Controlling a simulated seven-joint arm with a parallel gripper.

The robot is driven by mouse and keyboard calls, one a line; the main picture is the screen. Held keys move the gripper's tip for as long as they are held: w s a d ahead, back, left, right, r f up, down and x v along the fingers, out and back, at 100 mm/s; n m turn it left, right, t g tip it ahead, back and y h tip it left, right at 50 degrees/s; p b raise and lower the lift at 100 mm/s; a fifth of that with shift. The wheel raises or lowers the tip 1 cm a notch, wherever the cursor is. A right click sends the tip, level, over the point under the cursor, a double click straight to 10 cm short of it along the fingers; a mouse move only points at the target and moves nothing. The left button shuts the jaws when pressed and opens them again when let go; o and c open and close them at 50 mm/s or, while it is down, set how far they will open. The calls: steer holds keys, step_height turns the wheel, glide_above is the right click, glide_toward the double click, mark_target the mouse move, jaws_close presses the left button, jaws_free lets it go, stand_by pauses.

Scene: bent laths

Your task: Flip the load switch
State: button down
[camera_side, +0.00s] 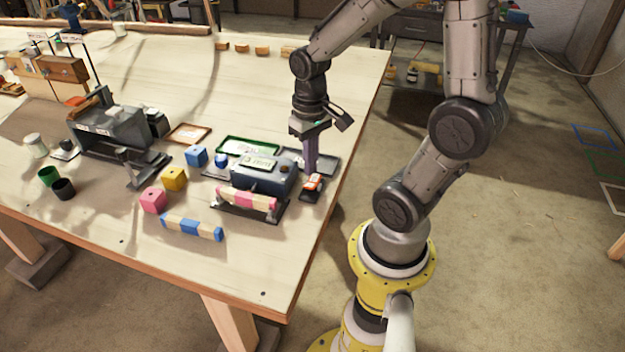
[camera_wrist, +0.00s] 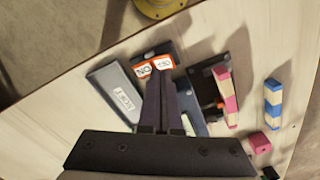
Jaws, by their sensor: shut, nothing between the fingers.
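The load switch (camera_side: 314,183) is a small dark block with an orange and white top, near the table's right edge. In the wrist view the switch's orange-rimmed white labels (camera_wrist: 164,62) show just beyond my fingertips, one seeming to read "NO". The other label is hard to read. My gripper (camera_side: 310,169) points down, beside the grey box and just behind the switch. In the wrist view my gripper (camera_wrist: 161,76) has its two dark fingers together, with nothing between them. I cannot tell whether the fingertips touch the switch.
A grey box (camera_side: 262,177) stands left of my gripper, with a pink-and-cream lath (camera_side: 247,201) in front. A flat grey tray (camera_wrist: 112,90) lies close by. Coloured cubes (camera_side: 174,178) and a blue-and-cream lath (camera_side: 191,227) lie further left. The table's front is mostly clear.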

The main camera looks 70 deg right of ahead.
mark_target(311, 184)
steer(key=shift+f, duration=1.7)
stand_by(1.4)
steer(key=shift+r, duration=3.5)
steer(key=s+a+r+n+t, duration=0.3)
steer(key=a+r+n+t, duration=0.2)
steer(key=a+r, duration=0.3)
steer(key=shift+s+a+r+n+t, duration=0.15)
steer(key=shift+s+a+n+t, duration=0.25)
steer(key=shift+a, duration=0.35)
